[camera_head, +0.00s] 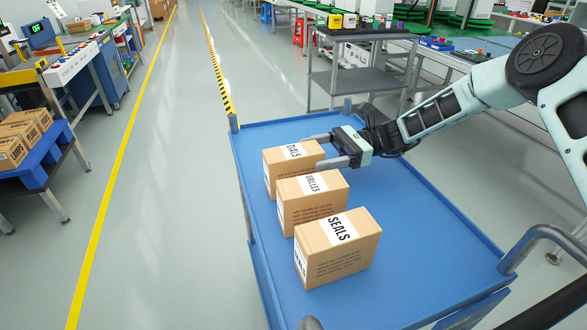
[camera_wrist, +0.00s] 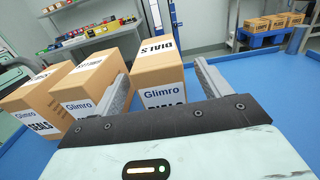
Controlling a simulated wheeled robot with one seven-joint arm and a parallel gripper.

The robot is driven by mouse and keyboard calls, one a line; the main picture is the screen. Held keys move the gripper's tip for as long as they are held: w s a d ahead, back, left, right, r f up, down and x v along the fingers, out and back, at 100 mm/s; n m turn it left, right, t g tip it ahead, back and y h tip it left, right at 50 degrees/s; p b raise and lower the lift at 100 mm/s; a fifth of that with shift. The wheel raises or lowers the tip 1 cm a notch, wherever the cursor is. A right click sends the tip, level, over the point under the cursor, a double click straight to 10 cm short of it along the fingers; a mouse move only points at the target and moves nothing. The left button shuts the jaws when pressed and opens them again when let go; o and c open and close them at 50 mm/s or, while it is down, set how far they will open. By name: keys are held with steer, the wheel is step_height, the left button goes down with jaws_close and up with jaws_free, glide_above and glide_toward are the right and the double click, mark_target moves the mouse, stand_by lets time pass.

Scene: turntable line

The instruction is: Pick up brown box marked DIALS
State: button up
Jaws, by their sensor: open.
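The brown box marked DIALS (camera_head: 289,157) stands at the far end of a row of three boxes on a blue cart top (camera_head: 400,277). Its white label faces up. My gripper (camera_head: 318,148) is open at its right side, with the fingers pointing left toward it. In the wrist view the DIALS box (camera_wrist: 158,72) stands between the two fingers (camera_wrist: 162,88), near their tips. I cannot tell whether either finger touches it.
A box marked GRILLES (camera_head: 312,197) and a box marked SEALS (camera_head: 338,250) stand close by on the near side. A grey shelf cart (camera_head: 360,82) stands behind. The cart top is free on the right.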

mark_target(298, 155)
steer(key=x, duration=0.5)
steer(key=shift+s+a+r+p, duration=0.1)
steer(key=shift+r+p, duration=0.2)
steer(key=shift+r, duration=0.05)
steer(key=c, duration=1.3)
